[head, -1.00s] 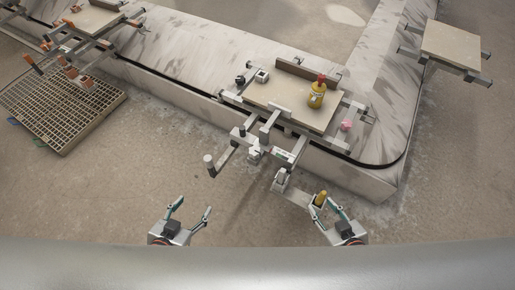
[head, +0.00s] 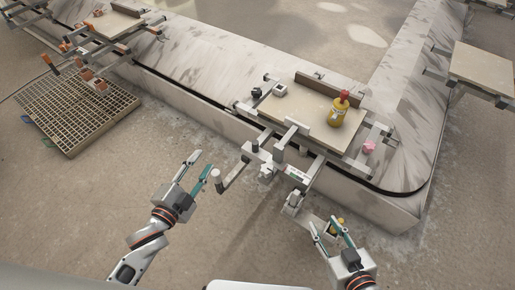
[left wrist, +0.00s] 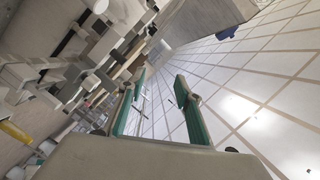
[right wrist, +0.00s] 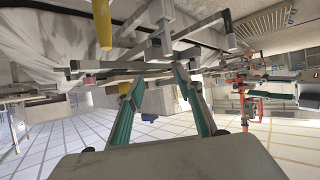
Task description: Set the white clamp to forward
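The likely white clamp is a grey lever with a pale round-ended handle (head: 216,176), jutting out front-left from the fixture on the carousel's near side. In the left wrist view a pale rounded end (left wrist: 97,5) at the top edge may be that handle. My left gripper (head: 203,162) is open and empty, just left of the handle in the head view; whether it touches cannot be told. A second lever has a yellow handle (head: 338,222), also in the right wrist view (right wrist: 102,25). My right gripper (head: 323,221) is open and appears empty beside it.
A board (head: 310,113) on the carousel holds a yellow bottle (head: 338,112) with a red top. A pink piece (head: 369,146) is on the fixture at its right. A floor grate (head: 78,108) lies at left. Floor before the carousel is clear.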

